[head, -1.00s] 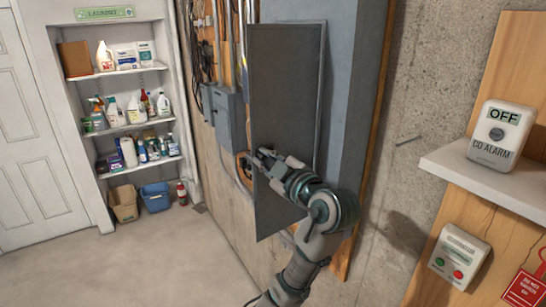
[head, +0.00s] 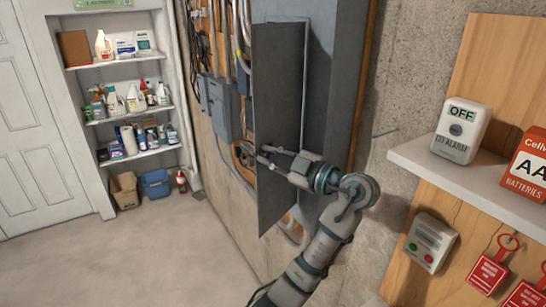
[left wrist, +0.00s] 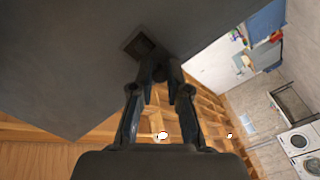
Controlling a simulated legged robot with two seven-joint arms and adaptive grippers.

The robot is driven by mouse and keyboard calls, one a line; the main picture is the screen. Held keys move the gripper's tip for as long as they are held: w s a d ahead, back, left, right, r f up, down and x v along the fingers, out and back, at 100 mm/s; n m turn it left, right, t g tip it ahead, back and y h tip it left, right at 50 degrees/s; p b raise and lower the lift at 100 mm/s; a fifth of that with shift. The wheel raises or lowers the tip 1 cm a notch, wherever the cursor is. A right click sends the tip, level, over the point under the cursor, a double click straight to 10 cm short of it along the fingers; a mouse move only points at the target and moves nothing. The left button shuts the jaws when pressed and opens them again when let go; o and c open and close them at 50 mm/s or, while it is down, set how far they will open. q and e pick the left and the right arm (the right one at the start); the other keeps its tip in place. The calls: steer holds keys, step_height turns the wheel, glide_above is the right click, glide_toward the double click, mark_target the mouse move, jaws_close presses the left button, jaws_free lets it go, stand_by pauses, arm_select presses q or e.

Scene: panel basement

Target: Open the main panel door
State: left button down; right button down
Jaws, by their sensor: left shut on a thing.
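The main panel door (head: 278,85) is a tall dark grey metal sheet standing swung out from the grey panel box (head: 337,75) on the wall. My left gripper (head: 264,154) is at the lower middle of the door, with its fingertips near the door's left edge. In the left wrist view, the door (left wrist: 75,60) fills the upper left with a small dark square recess (left wrist: 139,45). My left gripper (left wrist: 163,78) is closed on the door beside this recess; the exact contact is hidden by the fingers. My right gripper is not in view.
A smaller grey box (head: 222,108) and cables are on the wall left of the door. A shelf (head: 415,160) with a CO alarm (head: 461,130) and battery box (head: 527,160) juts out at right. Supply shelves (head: 125,122) stand at the back left. The floor (head: 150,255) at left is clear.

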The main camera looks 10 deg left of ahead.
mark_target(261, 113)
arm_select(q)
steer(key=shift+f, duration=0.15)
steer(key=c, duration=1.4)
jaws_free()
steer(key=shift+o, duration=1.2)
steer(key=shift+w, duration=0.25)
steer(key=shift+r, duration=0.35)
step_height(261, 113, up, 9)
steer(key=shift+r, duration=0.1)
steer(key=shift+w, duration=0.1)
